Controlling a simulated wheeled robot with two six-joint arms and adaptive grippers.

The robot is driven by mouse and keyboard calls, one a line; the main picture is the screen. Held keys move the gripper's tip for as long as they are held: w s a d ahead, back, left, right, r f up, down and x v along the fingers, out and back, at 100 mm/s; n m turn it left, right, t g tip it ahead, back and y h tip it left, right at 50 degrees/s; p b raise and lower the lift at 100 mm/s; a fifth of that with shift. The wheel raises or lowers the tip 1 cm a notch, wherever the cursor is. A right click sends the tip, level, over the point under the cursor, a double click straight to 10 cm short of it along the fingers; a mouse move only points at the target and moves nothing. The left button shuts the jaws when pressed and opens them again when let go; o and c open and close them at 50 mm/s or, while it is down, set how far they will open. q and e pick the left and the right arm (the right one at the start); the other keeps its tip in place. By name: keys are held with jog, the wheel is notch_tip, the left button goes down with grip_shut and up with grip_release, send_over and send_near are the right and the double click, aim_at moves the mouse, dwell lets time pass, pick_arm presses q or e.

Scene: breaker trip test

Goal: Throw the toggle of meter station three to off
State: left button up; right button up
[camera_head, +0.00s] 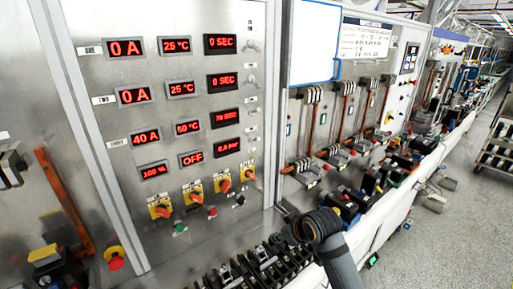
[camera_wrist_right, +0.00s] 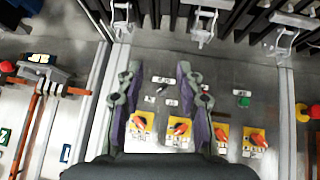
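The meter panel (camera_head: 100,85) stands at the left in the head view. My right arm's dark joint (camera_head: 318,225) is below and right of the panel; no right fingers can be made out there. In the right wrist view my right gripper (camera_wrist_right: 156,72) is open and empty, with its fingers spread before the inverted lower panel. Station three's toggle cannot be made out there. My left gripper is not in view.
Orange rotary knobs (camera_head: 221,182) line the panel's lower part and show in the wrist view (camera_wrist_right: 178,129). Below are a green button (camera_head: 180,228), a red button (camera_head: 212,211) and a row of black breakers (camera_head: 255,262). A red emergency button (camera_head: 116,260) is lower left.

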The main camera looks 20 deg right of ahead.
jog(key=w+r+n+t+y, duration=0.1)
jog(key=w+r, duration=0.4)
jog(key=r, duration=0.3)
jog(key=w+r+n+t, duration=0.1)
jog(key=w+r+t, duration=0.1)
jog(key=w+r, duration=0.45)
jog(key=n+t+y, duration=0.2)
send_near(259, 110)
jog(key=p+x, duration=0.2)
jog(key=x, duration=0.1)
jog(key=p+x, duration=0.1)
jog(key=x, duration=0.2)
jog(key=p+x, duration=0.2)
jog(key=x, duration=0.1)
jog(key=shift+w+a+r+p, duration=0.1)
jog(key=shift+w+r+p, duration=0.1)
jog(key=shift+w+p, duration=0.15)
jog(key=shift+w+a+f, duration=0.1)
jog(key=shift+w+f, duration=0.15)
jog(key=shift+f, duration=0.05)
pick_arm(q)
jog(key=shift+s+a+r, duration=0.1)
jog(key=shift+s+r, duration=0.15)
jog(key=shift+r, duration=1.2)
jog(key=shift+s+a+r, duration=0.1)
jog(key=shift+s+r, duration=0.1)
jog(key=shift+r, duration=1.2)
pick_arm(e)
grip_shut()
